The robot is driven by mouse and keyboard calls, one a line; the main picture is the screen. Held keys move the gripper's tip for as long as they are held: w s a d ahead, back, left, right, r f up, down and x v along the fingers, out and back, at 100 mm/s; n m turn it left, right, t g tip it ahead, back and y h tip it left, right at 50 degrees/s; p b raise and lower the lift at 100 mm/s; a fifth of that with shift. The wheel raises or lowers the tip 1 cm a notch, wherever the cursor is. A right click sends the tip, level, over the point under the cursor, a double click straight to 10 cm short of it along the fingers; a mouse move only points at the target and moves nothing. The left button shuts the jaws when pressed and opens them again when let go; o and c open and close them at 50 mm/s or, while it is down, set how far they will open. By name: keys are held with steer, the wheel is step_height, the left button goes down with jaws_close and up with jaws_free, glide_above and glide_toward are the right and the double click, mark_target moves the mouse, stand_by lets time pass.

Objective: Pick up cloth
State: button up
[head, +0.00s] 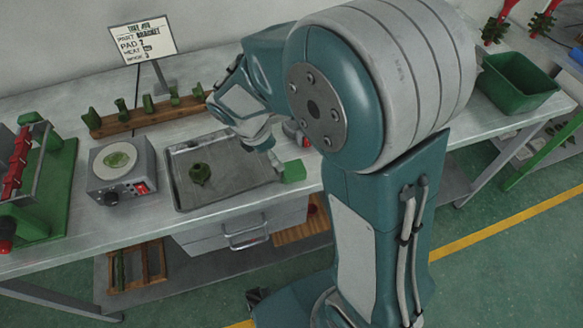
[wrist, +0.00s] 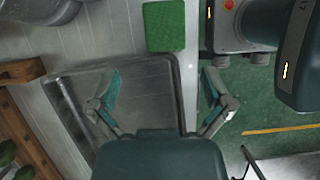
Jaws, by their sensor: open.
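The cloth appears to be a green square piece (head: 293,171) with a block-like shape, by the right front corner of the metal tray (head: 181,205). In the wrist view the textured green cloth (wrist: 165,26) lies flat at the top, just beyond the tray's rim (wrist: 118,66). My gripper (wrist: 160,74) is open and empty, its two fingers spread wide over the tray's end. The cloth lies ahead of the fingertips, apart from them. In the head view my arm partly hides the gripper and the bench behind it.
A dark green round piece (head: 200,173) sits in the tray. A wooden rack (head: 150,116) with several green pieces and a sign (head: 141,38) are behind. A green bin (head: 517,82) stands at the right.

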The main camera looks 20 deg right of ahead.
mark_target(289, 169)
steer(key=x, duration=0.8)
steer(key=shift+s, duration=0.3)
steer(key=c, duration=1)
